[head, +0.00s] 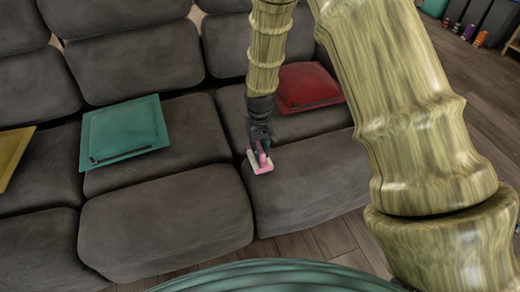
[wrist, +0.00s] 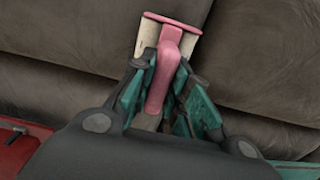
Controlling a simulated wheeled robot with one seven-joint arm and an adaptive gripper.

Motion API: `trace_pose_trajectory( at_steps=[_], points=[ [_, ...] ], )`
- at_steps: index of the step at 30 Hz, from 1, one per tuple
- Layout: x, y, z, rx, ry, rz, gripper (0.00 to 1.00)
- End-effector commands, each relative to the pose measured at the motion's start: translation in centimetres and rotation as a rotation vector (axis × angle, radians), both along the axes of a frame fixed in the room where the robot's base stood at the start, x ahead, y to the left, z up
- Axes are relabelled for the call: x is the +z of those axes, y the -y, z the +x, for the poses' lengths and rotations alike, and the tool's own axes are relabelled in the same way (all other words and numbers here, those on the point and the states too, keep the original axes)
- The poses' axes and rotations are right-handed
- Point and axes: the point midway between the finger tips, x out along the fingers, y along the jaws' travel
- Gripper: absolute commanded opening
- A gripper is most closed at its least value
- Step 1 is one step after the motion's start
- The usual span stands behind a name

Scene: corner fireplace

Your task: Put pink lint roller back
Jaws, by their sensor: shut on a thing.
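The pink lint roller (head: 261,164) has a pink handle and frame with a pale cream roll. My gripper (head: 260,143) is shut on its handle, over the front part of the dark grey sofa seat. In the wrist view the lint roller (wrist: 168,60) points away from me, with its handle between the teal fingers of the gripper (wrist: 161,88). The fingers hide the handle's sides. I cannot tell whether the roller touches the cushion.
The dark grey sofa (head: 165,210) fills much of the head view. A teal cushion (head: 125,128) lies left, a red cushion (head: 308,87) lies behind right, and a yellow cushion (head: 12,155) is at the left edge. Wooden floor (head: 478,100) shows at right, with several small items beyond.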

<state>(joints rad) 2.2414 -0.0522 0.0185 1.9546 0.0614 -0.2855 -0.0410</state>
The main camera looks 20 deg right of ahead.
Motion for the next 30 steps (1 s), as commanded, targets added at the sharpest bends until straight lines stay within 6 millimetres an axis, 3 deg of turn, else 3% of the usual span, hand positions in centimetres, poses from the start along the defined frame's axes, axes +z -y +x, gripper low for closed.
trace_pose_trajectory(
  at_steps=[5,6,9,21,30],
  points=[
    [-0.2,0.0,0.0,0.0,0.0,0.0,0.0],
    [-0.3,0.0,0.0,0.0,0.0,0.0,0.21],
    [-0.3,0.0,0.0,0.0,0.0,0.0,0.39],
    [0.0,0.0,0.0,0.0,0.0,0.0,0.39],
    [4.7,0.0,0.0,-0.001,0.002,0.0,0.39]
  ],
)
